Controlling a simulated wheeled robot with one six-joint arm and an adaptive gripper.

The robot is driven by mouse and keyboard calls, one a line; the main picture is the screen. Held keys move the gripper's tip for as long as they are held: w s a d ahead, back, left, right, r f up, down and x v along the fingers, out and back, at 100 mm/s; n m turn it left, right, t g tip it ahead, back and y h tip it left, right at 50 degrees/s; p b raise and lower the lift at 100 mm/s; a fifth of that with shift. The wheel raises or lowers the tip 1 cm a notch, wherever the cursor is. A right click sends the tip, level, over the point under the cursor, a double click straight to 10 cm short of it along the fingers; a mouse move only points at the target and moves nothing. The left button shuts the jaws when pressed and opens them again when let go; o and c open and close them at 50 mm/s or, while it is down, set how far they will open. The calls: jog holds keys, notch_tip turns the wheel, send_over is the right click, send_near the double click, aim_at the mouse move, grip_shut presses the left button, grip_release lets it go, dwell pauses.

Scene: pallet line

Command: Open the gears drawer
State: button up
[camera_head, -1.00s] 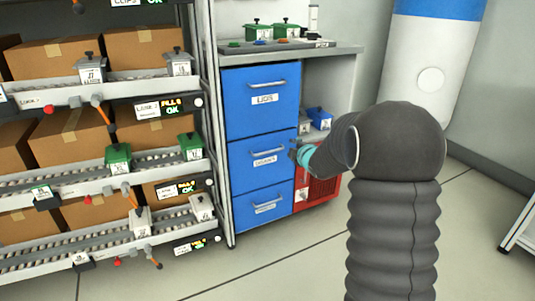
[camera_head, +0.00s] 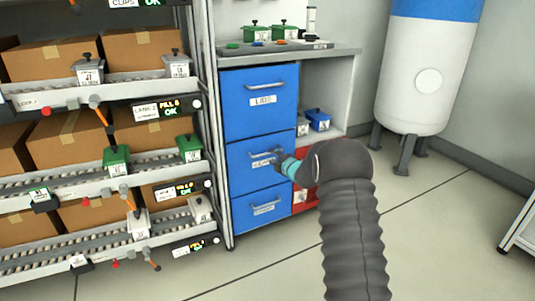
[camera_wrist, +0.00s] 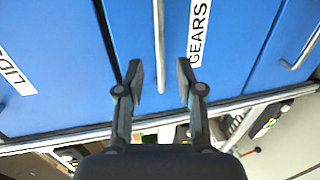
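The gears drawer (camera_head: 241,160) is the middle of three blue drawers in the cabinet, and its front looks flush with the others. In the wrist view its label "GEARS" (camera_wrist: 199,32) lies sideways, beside its pale bar handle (camera_wrist: 159,45). My gripper (camera_wrist: 160,80) is open, with one finger on each side of the handle's line. I cannot tell whether either finger touches the handle. In the head view my gripper (camera_head: 276,160) is at the right part of the gears drawer's front and partly covers its handle and label.
The lids drawer (camera_head: 262,103) is above and another blue drawer (camera_head: 262,208) below. A red crate (camera_head: 304,198) stands right of the cabinet's drawers, partly behind my arm. A rack (camera_head: 222,120) with cartons is close on the left. Floor in front is clear.

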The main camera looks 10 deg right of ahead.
aim_at(268, 153)
jog(key=shift+x, duration=3)
grip_shut()
